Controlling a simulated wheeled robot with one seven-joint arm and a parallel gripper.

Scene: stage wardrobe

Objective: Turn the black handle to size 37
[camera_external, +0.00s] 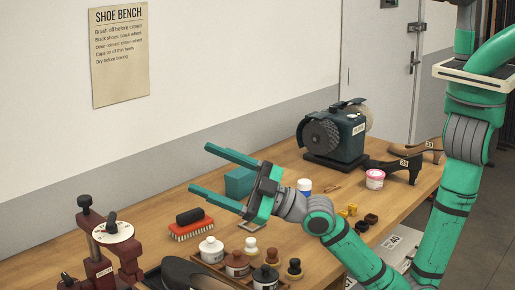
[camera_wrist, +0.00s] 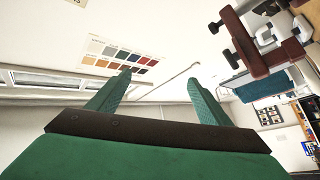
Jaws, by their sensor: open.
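A dark red shoe-stretching device (camera_external: 100,258) stands at the left front of the bench. A white dial (camera_external: 121,233) sits on it with a small black handle (camera_external: 112,226) across its face; the size marks are too small to read. The device also shows, turned on its side, at the upper right of the wrist view (camera_wrist: 262,55); the handle's setting cannot be told there. My gripper (camera_external: 200,168) is open and empty, its fingers pointing left, above the bench and apart from the device, to its upper right. Both fingers also show in the wrist view (camera_wrist: 159,80).
A red brush (camera_external: 190,231), several small bottles (camera_external: 211,250) and a dark shoe (camera_external: 190,275) are on the bench (camera_external: 140,236) right of the device. A teal box (camera_external: 239,183) is behind my gripper. A grinder (camera_external: 337,138) stands farther back. The air left of my fingers is clear.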

